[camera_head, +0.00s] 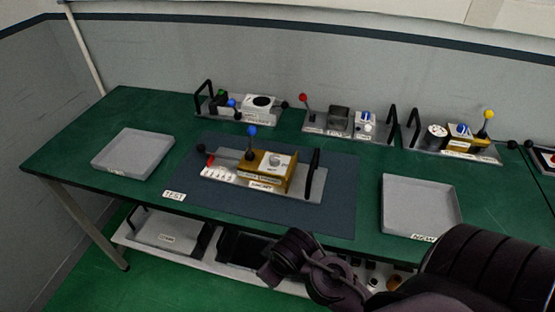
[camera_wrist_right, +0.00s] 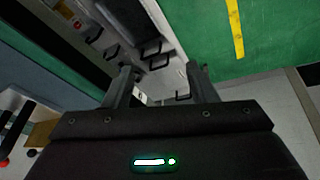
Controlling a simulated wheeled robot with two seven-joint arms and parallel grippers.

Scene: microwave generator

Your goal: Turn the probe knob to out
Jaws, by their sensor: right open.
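A test unit on a metal base plate (camera_head: 224,190) sits on the dark blue mat in the middle of the bench. My right gripper (camera_wrist_right: 163,82) is open and empty. In the head view it hangs at the bench's front edge, apart from the unit. My left gripper is out of view.
Grey trays stand at left (camera_head: 133,153) and right (camera_head: 420,206) on the green bench. Several other units with levers and handles line the back, including one with a yellow ball (camera_head: 488,114). A lower shelf (camera_head: 150,240) holds bins and small parts.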

